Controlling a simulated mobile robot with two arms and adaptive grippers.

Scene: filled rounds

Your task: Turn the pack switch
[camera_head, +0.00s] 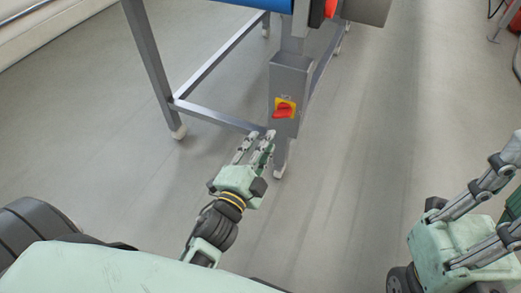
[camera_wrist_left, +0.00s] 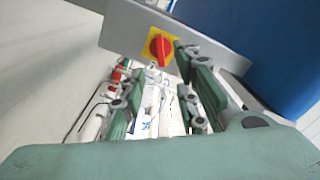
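The pack switch (camera_head: 284,109) is a red rotary knob on a yellow plate, on the front of a grey box on the metal frame's leg. Its handle is tilted in the head view. In the left wrist view the red knob (camera_wrist_left: 160,47) and yellow plate lie just beyond the fingertips. My left gripper (camera_head: 258,136) is open and empty, a little below and left of the switch in the head view; I see no contact. My right gripper (camera_head: 507,190) is open at the right edge, far from the switch, its fingertips partly cut off.
The grey switch box (camera_head: 288,78) hangs below a conveyor with a blue belt (camera_head: 235,3). The frame's legs and a low crossbar (camera_head: 215,115) stand left of it. The grey floor (camera_head: 365,140) to the right is clear. White and red shapes between the left fingers in the wrist view are unclear.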

